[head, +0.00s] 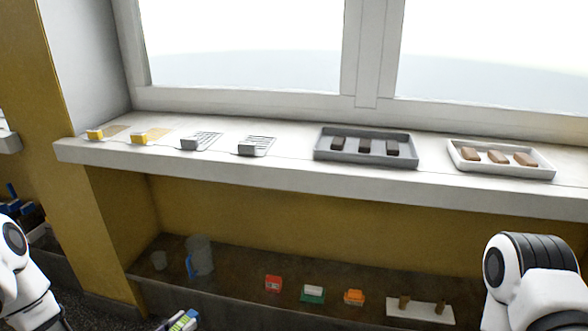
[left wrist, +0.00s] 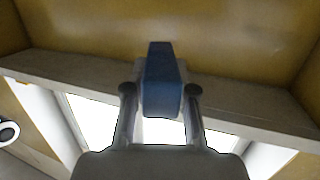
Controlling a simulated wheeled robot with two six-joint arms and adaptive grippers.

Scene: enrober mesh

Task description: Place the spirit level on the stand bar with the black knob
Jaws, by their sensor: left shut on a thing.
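My left gripper (left wrist: 160,90) is shut on a blue block-like thing (left wrist: 160,70), seen nearly end-on between the two fingers in the left wrist view; it looks like the spirit level. At the bottom edge of the head view, a part of a thing with a yellow-green patch (head: 182,321) shows, probably the same level, cut off by the frame. My left gripper's fingers are not clear there. I cannot make out a stand bar with a black knob in either view. My right arm shows at the right edge, but its gripper is out of view.
The white sill (head: 285,168) carries two yellow-ended pieces, two slotted grey pieces, a grey tray (head: 322,153) with dark bars and a white tray (head: 500,173) with brown bars. The lower shelf (head: 235,284) holds a jug (head: 200,252), a cup, small coloured boxes and a white board (head: 421,313).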

